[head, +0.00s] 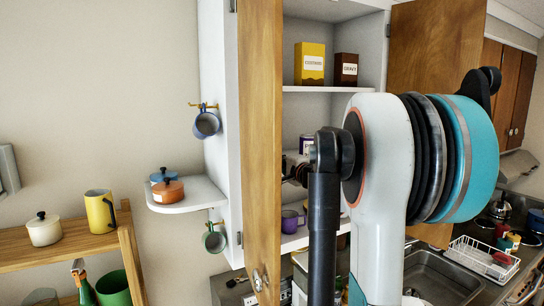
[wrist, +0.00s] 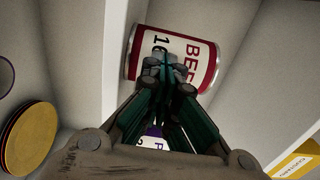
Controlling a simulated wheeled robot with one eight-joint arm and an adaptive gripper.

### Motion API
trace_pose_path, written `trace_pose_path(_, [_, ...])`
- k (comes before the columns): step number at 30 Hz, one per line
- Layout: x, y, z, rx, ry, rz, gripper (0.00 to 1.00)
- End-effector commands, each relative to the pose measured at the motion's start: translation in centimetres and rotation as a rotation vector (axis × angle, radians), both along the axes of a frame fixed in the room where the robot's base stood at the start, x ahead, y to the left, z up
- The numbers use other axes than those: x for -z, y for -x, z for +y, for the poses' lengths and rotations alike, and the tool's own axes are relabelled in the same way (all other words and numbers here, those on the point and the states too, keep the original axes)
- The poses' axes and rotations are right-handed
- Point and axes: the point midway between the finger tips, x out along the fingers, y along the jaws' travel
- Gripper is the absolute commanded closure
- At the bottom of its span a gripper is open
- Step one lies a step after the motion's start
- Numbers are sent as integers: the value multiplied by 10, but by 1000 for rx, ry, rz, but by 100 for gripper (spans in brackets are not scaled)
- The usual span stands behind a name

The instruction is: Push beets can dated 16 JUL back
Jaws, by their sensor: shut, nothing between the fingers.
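The beets can (wrist: 200,55) shows in the wrist view, with red bands and a white label reading "BEE" and "16"; the rest of the lettering is hidden by my fingers. My gripper (wrist: 166,66) is shut and empty, its fingertips over the front of the can's label. I cannot tell whether they touch it. In the head view my gripper (head: 297,170) is a dark shape at the cupboard's middle shelf, partly hidden by my arm. I cannot make out the beets can there.
A purple-labelled item (wrist: 154,131) shows beneath my fingers. Yellow round plates (wrist: 28,138) lie at lower left. A custard box (head: 310,65) and gravy box (head: 346,70) stand on the shelf above. The open wooden door (head: 260,130) stands left of my arm.

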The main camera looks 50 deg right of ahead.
Motion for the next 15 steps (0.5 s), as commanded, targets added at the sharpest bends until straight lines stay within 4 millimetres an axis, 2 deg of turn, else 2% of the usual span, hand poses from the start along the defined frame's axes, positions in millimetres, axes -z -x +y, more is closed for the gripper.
trace_pose_path(15, [0, -14, -4, -1, 0, 0, 100])
